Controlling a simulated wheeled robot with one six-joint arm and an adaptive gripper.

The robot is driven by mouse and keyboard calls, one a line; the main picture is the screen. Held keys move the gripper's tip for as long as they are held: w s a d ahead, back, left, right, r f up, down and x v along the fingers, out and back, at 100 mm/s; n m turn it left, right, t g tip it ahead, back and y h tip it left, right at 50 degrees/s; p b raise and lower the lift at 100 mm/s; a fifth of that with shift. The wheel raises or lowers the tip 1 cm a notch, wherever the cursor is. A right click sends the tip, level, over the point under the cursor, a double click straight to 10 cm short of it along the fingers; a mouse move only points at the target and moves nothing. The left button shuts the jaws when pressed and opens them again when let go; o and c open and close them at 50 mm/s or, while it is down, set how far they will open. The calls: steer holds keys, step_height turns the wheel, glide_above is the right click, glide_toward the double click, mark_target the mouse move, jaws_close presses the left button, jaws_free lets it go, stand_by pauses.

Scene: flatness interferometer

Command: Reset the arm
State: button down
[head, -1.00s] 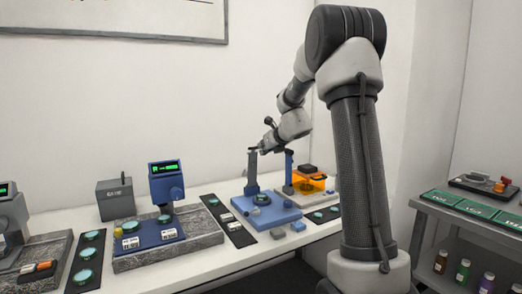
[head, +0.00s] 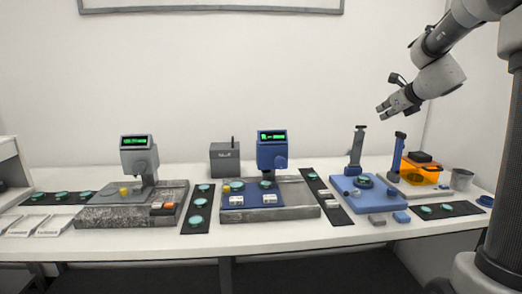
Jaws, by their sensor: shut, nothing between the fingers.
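My arm reaches in from the right edge of the head view. My gripper (head: 382,112) is shut and empty, in the air above the right part of the bench. It points left and slightly down. The gripper is apart from both posts and touches nothing.
A blue gauge (head: 272,150) and a grey gauge (head: 139,158) stand on stone bases. Dark mats with discs lie between them. An orange box (head: 420,174) and a grey cup (head: 461,180) are at the right. The air left of the gripper is clear.

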steer(key=s+a+f+n+g+y, duration=0.1)
steer(key=s+a+f+n+g, duration=0.15)
steer(key=s+f+n, duration=0.55)
steer(key=s+a+f+n+g+h, duration=0.1)
steer(key=s+a+n, duration=0.3)
steer(key=s+n, duration=0.8)
steer(key=s+a+n+g, duration=0.3)
steer(key=s+n, duration=0.9)
steer(key=s, duration=0.7)
steer(key=shift+a+f+g+h, duration=0.4)
steer(key=shift+g, duration=0.15)
